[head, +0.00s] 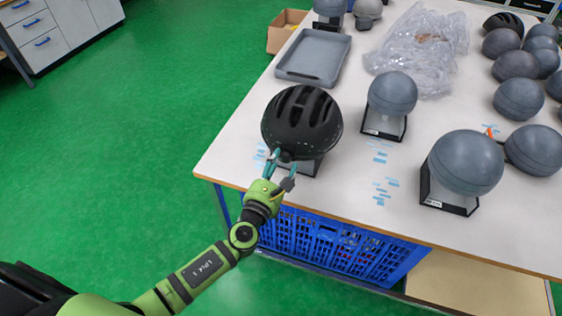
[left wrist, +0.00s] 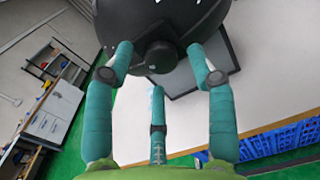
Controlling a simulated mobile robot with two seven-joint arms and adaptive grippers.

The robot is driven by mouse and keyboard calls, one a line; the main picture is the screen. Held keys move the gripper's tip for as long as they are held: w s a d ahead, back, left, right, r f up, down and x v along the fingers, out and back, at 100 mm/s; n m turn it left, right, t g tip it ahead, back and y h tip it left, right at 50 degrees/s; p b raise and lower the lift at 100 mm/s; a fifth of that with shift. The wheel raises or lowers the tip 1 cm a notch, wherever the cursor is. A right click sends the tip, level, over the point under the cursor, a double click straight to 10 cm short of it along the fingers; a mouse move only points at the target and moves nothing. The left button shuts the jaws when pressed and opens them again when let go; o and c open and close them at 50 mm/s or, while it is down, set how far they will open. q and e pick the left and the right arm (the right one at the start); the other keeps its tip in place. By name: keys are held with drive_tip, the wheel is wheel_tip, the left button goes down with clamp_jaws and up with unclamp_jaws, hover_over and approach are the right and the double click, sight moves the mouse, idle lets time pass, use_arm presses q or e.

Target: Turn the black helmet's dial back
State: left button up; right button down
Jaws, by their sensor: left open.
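The black helmet (head: 301,118) sits on a stand with a dark base (head: 309,165) near the table's front left corner. Its round dark dial (left wrist: 161,57) shows at the helmet's lower rim in the left wrist view. My left gripper (head: 281,164) is at the helmet's near lower edge, with its fingers open. In the left wrist view, two teal fingertips of the left gripper (left wrist: 162,62) stand on either side of the dial, and a third finger is below it. I cannot tell whether any finger touches the dial. My right gripper is not in view.
Grey head forms on stands (head: 392,93) (head: 466,162) stand to the right, with several more loose ones behind. A grey tray (head: 340,80) and clear plastic wrap (head: 425,45) lie at the back. Blue crates (head: 335,243) are under the table (head: 370,215).

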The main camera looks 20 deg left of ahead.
use_arm(q)
drive_tip(key=shift+w+d, duration=0.15)
drive_tip(key=shift+w, duration=0.25)
clamp_jaws()
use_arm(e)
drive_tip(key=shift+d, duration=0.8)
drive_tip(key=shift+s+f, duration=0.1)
